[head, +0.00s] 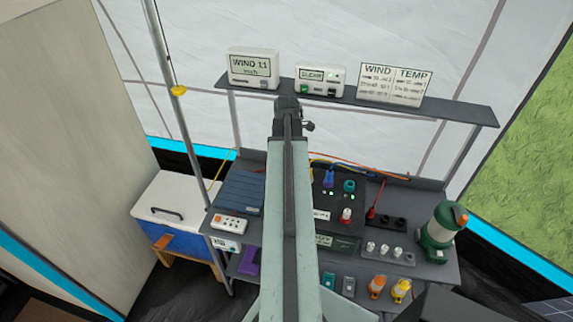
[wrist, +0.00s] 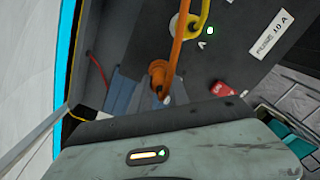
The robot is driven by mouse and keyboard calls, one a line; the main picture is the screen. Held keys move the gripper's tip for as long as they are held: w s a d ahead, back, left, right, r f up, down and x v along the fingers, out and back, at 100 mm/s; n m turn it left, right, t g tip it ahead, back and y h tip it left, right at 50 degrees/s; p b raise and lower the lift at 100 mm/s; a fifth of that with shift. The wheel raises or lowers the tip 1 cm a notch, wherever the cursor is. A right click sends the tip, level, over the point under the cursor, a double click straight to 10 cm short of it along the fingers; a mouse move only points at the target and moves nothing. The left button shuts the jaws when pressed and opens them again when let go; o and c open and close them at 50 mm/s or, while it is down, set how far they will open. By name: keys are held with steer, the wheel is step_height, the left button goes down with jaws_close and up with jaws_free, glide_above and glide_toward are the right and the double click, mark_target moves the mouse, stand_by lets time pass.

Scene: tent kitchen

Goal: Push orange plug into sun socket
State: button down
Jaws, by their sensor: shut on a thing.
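The orange plug (wrist: 157,72) is in the middle of the wrist view, with its orange cable running up from it. It is just beyond the dark front edge of my gripper (wrist: 160,108), which is shut on it. The fingertips themselves are mostly hidden. The dark socket panel (wrist: 235,75) lies beyond. I cannot make out a sun mark, nor whether the plug touches a socket. In the head view my arm covers the left part of the panel (head: 330,202) and hides the gripper and orange plug.
A yellow plug (wrist: 188,28) sits beside a green light in the panel.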

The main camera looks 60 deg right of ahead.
steer(key=shift+f, duration=0.3)
steer(key=c, duration=1.2)
jaws_free()
steer(key=shift+o, duration=0.2)
step_height(320, 180, up, 8)
steer(key=p, duration=0.7)
steer(key=shift+r+p, duration=0.1)
steer(key=shift+p, duration=0.25)
steer(key=shift+f, duration=0.2)
